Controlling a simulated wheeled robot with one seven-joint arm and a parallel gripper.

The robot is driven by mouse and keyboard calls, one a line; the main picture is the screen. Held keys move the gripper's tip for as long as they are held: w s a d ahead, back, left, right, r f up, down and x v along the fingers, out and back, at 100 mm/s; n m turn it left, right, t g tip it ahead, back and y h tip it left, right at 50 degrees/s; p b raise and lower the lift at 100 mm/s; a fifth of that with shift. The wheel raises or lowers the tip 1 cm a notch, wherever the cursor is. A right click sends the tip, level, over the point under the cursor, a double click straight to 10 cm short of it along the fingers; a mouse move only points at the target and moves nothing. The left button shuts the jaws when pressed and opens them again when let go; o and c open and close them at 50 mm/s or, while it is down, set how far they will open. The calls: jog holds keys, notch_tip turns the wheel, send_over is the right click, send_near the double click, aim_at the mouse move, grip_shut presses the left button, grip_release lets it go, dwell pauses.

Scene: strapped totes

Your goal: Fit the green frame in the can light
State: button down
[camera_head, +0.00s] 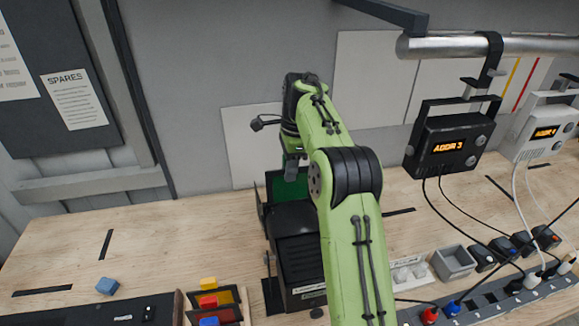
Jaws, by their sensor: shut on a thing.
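The can light (300,262) is a black ribbed housing standing on the wooden bench, with dark flaps at its top. The green frame (277,188) shows as a dark green sheet, upright at the top of the light, partly hidden behind my arm. My gripper (291,172) points down at the frame's upper edge and is shut on it. I cannot tell whether the frame is seated in the light or just held over it, as my green arm covers the right side.
Cables run to a power strip (490,300) at front right. The left bench is mostly clear.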

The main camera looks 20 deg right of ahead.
aim_at(290, 190)
jog(key=shift+f+b, duration=2.7)
jog(key=shift+f, duration=1.25)
jog(key=c, duration=0.9)
grip_release()
jog(key=r+p, duration=0.2)
jog(key=r, duration=0.2)
jog(key=d+r+p, duration=0.1)
jog(key=r+p, duration=0.2)
jog(key=r, duration=0.2)
jog(key=r+p, duration=0.2)
jog(key=r, duration=0.3)
jog(key=shift+d+r+p, duration=0.15)
jog(key=shift+d+p, duration=0.1)
jog(key=shift+p, duration=0.05)
jog(key=shift+s+d+r, duration=0.15)
jog(key=shift+r, duration=0.5)
